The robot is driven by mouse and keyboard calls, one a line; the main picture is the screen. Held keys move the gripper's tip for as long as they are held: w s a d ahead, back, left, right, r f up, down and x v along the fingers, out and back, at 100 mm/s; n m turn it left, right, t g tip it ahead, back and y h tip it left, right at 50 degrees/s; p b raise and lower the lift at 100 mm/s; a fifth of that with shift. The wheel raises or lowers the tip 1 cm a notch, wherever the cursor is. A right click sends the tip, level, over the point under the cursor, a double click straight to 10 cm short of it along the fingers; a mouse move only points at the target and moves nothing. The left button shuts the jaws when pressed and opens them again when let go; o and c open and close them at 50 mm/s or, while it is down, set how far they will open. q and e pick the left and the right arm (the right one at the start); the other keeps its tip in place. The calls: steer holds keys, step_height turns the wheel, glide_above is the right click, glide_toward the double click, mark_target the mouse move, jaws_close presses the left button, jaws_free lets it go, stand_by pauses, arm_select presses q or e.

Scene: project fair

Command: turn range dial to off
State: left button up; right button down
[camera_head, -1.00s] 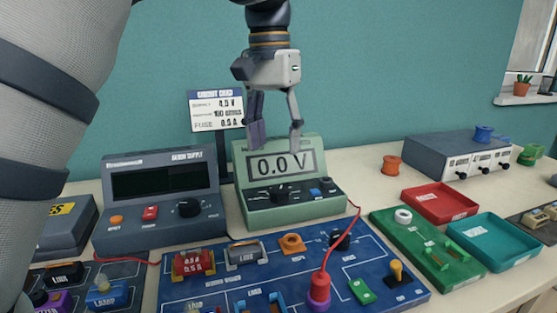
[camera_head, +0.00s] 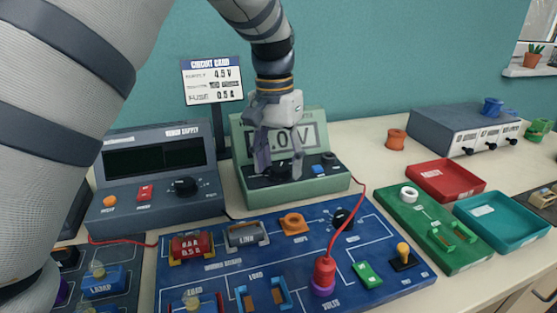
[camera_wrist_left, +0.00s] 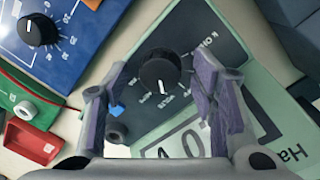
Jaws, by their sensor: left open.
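The green meter (camera_head: 330,186) stands at the back of the table, its display (camera_head: 312,137) partly covered by my left gripper. Its black range dial (camera_wrist_left: 160,74) shows clearly in the left wrist view, with a white pointer mark toward the picture's bottom and printed labels around it. In the head view the dial is mostly hidden by the fingers. My left gripper (camera_head: 279,170) points down at the meter's dark panel, with its fingers apart. In the left wrist view the open fingers (camera_wrist_left: 160,70) lie on either side of the dial; contact cannot be told. My right gripper is out of view.
The grey supply (camera_head: 130,205) stands left of the meter, the sign (camera_head: 212,80) behind. The blue circuit board (camera_head: 215,275) lies in front, with a red lead (camera_head: 360,205) rising beside the meter. A red tray (camera_head: 445,181) and a teal tray (camera_head: 505,228) are at right.

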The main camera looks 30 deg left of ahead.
arm_select(q)
steer(key=c, duration=1.1)
steer(key=shift+c, duration=0.2)
steer(key=shift+n, duration=3.5)
steer(key=o, duration=1.1)
steer(key=shift+o, duration=0.2)
